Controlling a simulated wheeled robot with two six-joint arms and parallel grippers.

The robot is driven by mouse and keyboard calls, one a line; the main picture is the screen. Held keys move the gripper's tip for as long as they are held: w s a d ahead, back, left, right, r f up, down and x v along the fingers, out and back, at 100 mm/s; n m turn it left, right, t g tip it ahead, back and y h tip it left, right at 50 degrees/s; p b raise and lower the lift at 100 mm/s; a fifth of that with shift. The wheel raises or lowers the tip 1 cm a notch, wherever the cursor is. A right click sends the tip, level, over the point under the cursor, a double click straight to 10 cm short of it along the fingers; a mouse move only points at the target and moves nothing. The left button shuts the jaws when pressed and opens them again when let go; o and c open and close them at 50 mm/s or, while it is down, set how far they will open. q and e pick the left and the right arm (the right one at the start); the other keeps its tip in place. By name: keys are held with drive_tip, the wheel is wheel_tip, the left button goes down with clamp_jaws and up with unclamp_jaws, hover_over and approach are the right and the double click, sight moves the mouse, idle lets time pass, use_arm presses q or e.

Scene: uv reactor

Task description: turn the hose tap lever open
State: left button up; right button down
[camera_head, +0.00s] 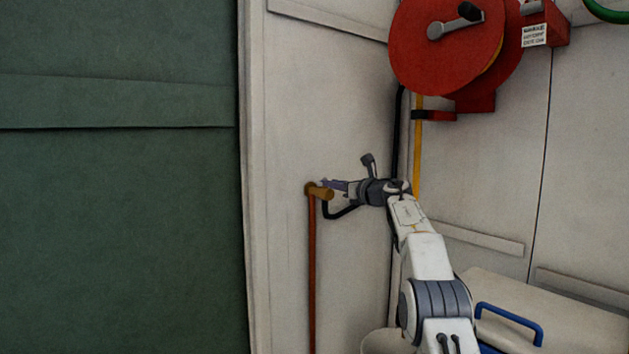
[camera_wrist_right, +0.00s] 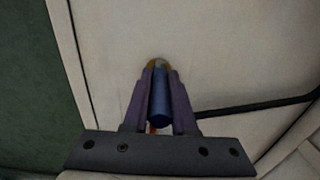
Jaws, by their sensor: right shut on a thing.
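The brass hose tap (camera_head: 319,191) sticks out from the pale wall on top of a copper pipe. My right gripper (camera_head: 332,185) is at the tap, its fingers reaching in from the right. In the right wrist view, the fingers of my right gripper (camera_wrist_right: 160,88) are closed on either side of the blue tap lever (camera_wrist_right: 160,106). Brass shows just beyond the fingertips. In the head view the fingers mostly hide the lever, so I cannot tell its angle there. My left gripper is not in view.
A black hose (camera_head: 341,212) runs right from the tap, close under my gripper. The copper pipe (camera_head: 312,275) goes down the wall. A red hose reel (camera_head: 445,60) hangs above right. A pale case with a blue handle (camera_head: 510,318) sits lower right. A green panel (camera_head: 120,220) fills the left.

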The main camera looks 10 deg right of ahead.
drive_tip(key=shift+d+f, duration=0.15)
drive_tip(key=shift+d, duration=0.05)
idle(0.3)
drive_tip(key=c, duration=0.7)
unclamp_jaws()
drive_tip(key=shift+s+d, duration=0.1)
drive_tip(key=shift+a, duration=0.2)
